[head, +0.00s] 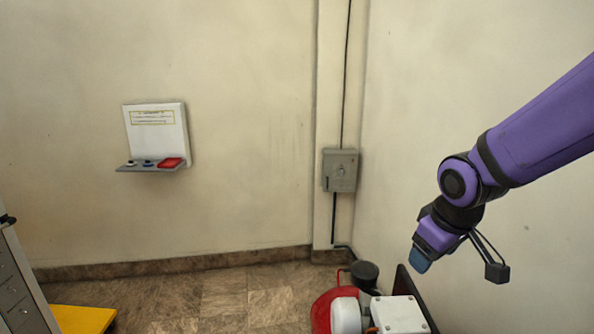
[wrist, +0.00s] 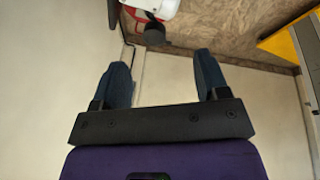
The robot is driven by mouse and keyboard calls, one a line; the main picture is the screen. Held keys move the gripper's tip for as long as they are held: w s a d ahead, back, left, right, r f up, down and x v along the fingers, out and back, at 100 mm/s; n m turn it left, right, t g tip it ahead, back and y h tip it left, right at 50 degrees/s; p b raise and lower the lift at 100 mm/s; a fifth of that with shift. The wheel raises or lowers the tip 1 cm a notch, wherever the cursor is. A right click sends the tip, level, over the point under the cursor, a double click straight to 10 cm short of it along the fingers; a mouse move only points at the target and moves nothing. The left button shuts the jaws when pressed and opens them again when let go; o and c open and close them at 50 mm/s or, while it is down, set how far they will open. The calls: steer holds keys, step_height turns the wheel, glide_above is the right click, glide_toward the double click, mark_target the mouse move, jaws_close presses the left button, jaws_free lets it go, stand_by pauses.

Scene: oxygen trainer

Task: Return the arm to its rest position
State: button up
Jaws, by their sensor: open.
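My purple arm reaches in from the right edge of the head view and bends downward at its elbow joint. My gripper (head: 421,262) hangs at its end in front of the right wall, above the white and red equipment. In the wrist view my gripper (wrist: 162,85) shows two blue-grey fingers set wide apart with nothing between them. It is open, empty and touches nothing that I can see.
Red and white equipment (head: 400,314) stands on the floor below my gripper. A grey wall box (head: 340,170) is on the back wall, and a white panel (head: 157,130) with a small shelf hangs further left. A yellow platform (head: 82,319) and grey cabinet (head: 14,285) are lower left.

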steer(key=s+d+r+m, duration=0.2)
steer(key=s+r+m, duration=0.1)
steer(key=s+r, duration=0.3)
steer(key=s+d+r+m+t, duration=0.1)
steer(key=s+d+r+m, duration=0.1)
steer(key=s+r, duration=0.5)
steer(key=s+d, duration=0.1)
steer(key=s, duration=0.1)
steer(key=shift+s+d+m+t, duration=0.3)
steer(key=shift+s+m, duration=0.1)
stand_by(1.2)
